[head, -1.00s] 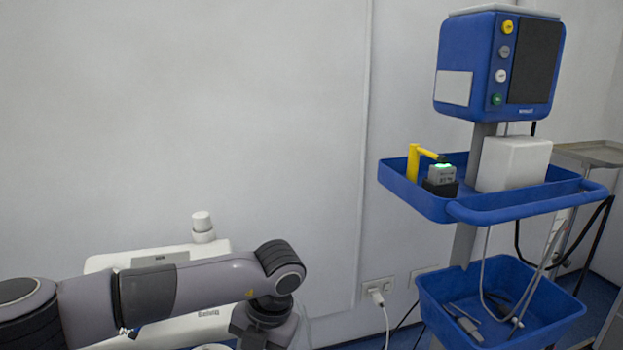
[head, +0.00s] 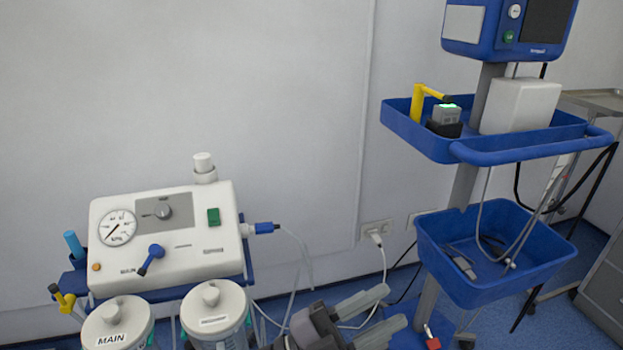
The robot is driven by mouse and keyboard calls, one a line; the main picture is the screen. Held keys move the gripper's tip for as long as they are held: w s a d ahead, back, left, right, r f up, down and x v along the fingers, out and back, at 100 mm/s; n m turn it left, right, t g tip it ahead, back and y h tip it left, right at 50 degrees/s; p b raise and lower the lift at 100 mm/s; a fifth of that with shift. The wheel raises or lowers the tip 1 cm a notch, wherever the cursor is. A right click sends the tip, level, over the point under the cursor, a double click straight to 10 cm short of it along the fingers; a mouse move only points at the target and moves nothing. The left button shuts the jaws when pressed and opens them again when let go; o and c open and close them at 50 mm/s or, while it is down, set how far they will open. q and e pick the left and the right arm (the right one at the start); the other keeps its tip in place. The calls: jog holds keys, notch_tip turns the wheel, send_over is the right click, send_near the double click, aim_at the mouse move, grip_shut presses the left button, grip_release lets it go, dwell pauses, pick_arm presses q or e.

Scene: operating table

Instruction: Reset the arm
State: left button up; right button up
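My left gripper (head: 391,307) shows at the bottom middle of the head view. Most of my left arm is below the picture edge. My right gripper and arm are not in view.
The suction unit carries a gauge (head: 117,228) and two lidded jars, one being the main jar (head: 118,325). The cart's lower blue basket (head: 495,278) holds tools and tubing. A cable runs from a wall socket (head: 376,232) behind my gripper.

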pick_arm(q)
jog(key=w+a+f+n+t+y, duration=0.3)
jog(key=a+f+n+t+y, duration=0.65)
jog(key=a+n+y, duration=0.4)
jog(key=s+a+f+n+g+y, duration=0.55)
jog(key=s+a+f+n, duration=0.35)
jog(key=a+f, duration=0.5)
jog(key=s+a+r+m+p, duration=0.1)
jog(key=s+r+p, duration=0.2)
jog(key=r+p, duration=0.5)
jog(key=p, duration=0.4)
jog(key=shift+a+g+p, duration=0.15)
jog(key=shift+g+p, duration=0.2)
jog(key=shift+g, duration=0.05)
jog(key=shift+s, duration=0.1)
